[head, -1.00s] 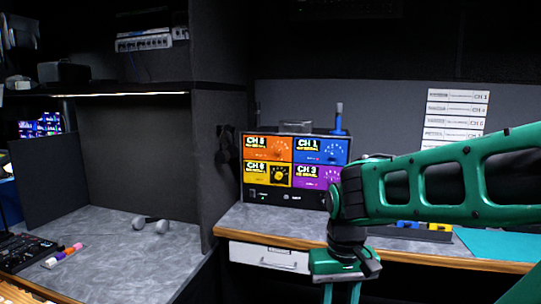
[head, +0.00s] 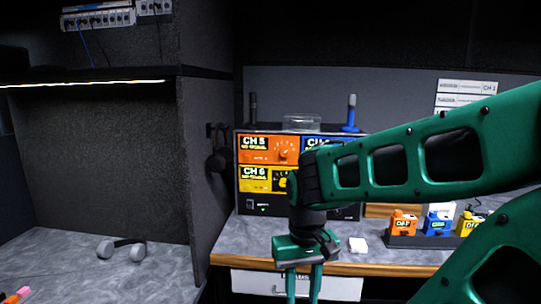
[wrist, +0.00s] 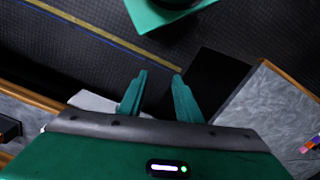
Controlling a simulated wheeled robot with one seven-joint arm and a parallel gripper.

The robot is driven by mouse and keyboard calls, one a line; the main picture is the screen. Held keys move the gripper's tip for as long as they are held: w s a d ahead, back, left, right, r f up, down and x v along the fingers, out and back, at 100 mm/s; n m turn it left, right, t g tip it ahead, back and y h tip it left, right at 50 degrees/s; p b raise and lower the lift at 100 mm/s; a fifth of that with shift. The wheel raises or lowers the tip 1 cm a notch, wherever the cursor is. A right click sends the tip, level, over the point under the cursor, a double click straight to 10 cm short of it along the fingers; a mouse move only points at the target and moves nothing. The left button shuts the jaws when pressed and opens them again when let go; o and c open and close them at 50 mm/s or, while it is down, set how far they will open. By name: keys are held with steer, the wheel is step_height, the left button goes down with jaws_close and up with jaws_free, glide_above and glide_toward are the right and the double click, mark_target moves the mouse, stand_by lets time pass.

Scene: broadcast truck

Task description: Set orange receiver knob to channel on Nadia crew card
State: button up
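The orange receiver (head: 254,157) is the upper left panel of the rack unit on the desk. Its screen seems to read CH 5, and its round knob (head: 283,154) is on the panel's right side. White crew cards (head: 465,100) hang on the back wall at right, partly behind my arm; their names are too small to read, though the top one ends in a CH number. My gripper (head: 303,287) is low in front of the desk edge, below and apart from the receiver. In the wrist view its two fingers (wrist: 160,76) stand apart with nothing between them.
A yellow panel (head: 256,180) sits below the orange one; my arm hides most of the blue and purple panels. Orange, blue and yellow packs stand in a dark tray (head: 408,242) at right. A headset (head: 218,155) hangs left of the rack. A partition (head: 207,130) stands at left.

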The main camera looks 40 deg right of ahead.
steer(key=shift+w+d, duration=0.1)
steer(key=shift+w, duration=0.1)
steer(key=o, duration=0.4)
steer(key=shift+c, duration=0.2)
steer(key=m+t+h, duration=0.6)
steer(key=t+h, duration=0.6)
steer(key=h, duration=0.2)
glide_toward(284, 153)
steer(key=x, duration=0.8)
steer(key=shift+w+d, duration=0.2)
